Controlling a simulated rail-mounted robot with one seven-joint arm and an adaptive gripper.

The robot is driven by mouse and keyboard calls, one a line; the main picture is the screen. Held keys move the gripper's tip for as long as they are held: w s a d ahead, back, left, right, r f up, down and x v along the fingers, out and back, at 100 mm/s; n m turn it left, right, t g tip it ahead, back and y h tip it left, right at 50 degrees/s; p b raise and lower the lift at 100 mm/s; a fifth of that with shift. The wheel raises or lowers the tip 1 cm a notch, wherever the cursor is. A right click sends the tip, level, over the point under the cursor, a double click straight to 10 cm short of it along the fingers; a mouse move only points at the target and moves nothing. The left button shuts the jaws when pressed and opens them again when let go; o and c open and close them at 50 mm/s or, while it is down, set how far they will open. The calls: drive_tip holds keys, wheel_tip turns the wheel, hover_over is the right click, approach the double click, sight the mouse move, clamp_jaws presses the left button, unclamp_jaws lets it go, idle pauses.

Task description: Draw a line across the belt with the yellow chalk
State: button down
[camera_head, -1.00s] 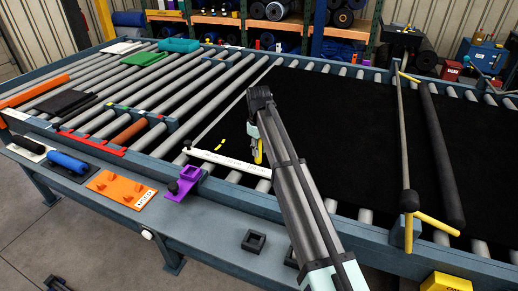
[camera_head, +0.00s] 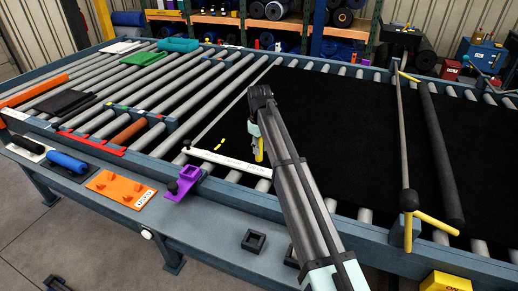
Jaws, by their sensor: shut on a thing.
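The black belt (camera_head: 345,125) lies flat across the rollers in the middle and right of the bench. My gripper (camera_head: 258,153) is low over its left part, partly hidden behind my own arm. It is shut on the yellow chalk (camera_head: 260,147), of which only a small yellow patch shows. I cannot tell whether the chalk's tip touches the belt. A white straight bar (camera_head: 225,162) lies near the belt's front left edge, just left of my gripper. Small yellow marks or pieces (camera_head: 220,144) show on the belt behind the bar.
A grey bar with yellow handles (camera_head: 403,135) and a dark roller (camera_head: 440,155) span the belt at right. An orange tray (camera_head: 118,187) sits on the front ledge.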

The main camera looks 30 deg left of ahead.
drive_tip(key=shift+w, duration=0.2)
idle(0.3)
drive_tip(key=shift+w+f, duration=0.1)
drive_tip(key=shift+w, duration=0.35)
drive_tip(key=shift+w, duration=0.2)
drive_tip(key=shift+w+a, duration=0.1)
drive_tip(key=shift+w, duration=0.4)
drive_tip(key=shift+w, duration=0.15)
idle(0.4)
drive_tip(key=shift+w, duration=0.4)
drive_tip(key=shift+w, duration=0.1)
drive_tip(key=shift+w+a, duration=0.15)
drive_tip(key=shift+w, duration=0.4)
